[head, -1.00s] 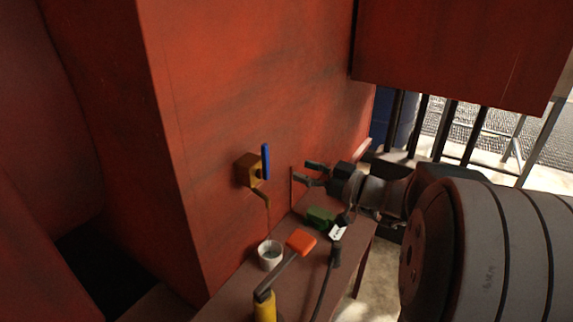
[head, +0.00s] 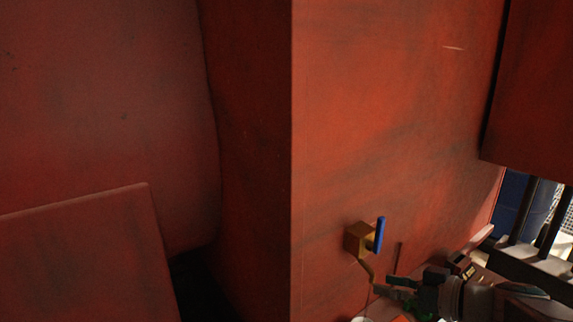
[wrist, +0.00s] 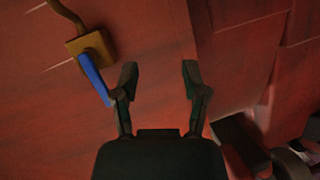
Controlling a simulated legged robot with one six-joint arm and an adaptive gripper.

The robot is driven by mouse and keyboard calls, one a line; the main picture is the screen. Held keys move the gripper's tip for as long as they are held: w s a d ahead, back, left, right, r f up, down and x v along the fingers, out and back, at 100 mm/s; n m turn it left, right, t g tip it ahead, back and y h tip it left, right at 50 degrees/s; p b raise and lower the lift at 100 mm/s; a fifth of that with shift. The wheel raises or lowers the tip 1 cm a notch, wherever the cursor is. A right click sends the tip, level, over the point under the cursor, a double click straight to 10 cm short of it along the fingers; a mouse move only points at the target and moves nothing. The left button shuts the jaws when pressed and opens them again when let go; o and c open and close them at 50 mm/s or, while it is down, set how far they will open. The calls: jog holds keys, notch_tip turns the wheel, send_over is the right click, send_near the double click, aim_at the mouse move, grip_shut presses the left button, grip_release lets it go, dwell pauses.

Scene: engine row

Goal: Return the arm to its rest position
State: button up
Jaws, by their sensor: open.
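My gripper (head: 383,285) is low in the head view, in front of the red engine wall. In the wrist view its two fingers (wrist: 160,72) are spread apart with nothing between them. A brass valve block (head: 358,240) with a blue handle (head: 380,234) and a bent pipe sits on the wall, just above and left of my gripper. In the wrist view the brass block (wrist: 90,45) and blue handle (wrist: 95,80) lie left of the left finger, with no clear contact. The rest of my arm runs off to the lower right.
The red wall (head: 390,120) fills the middle. A red box (head: 545,90) juts out at upper right. A blue drum (head: 513,198) and dark rails stand behind at right. A white cup rim (head: 362,319) just shows at the bottom edge. The table is mostly out of view.

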jog(key=s+a+f+m+g+h, duration=0.2)
jog(key=s+m+h, duration=0.1)
jog(key=s+h, duration=0.2)
jog(key=s+a+f+m+g+h, duration=0.2)
jog(key=s+h, duration=0.3)
jog(key=s, duration=0.4)
jog(key=shift+s+a+f+m+h, duration=0.2)
jog(key=shift+s+m+h, duration=0.1)
jog(key=shift+m, duration=0.4)
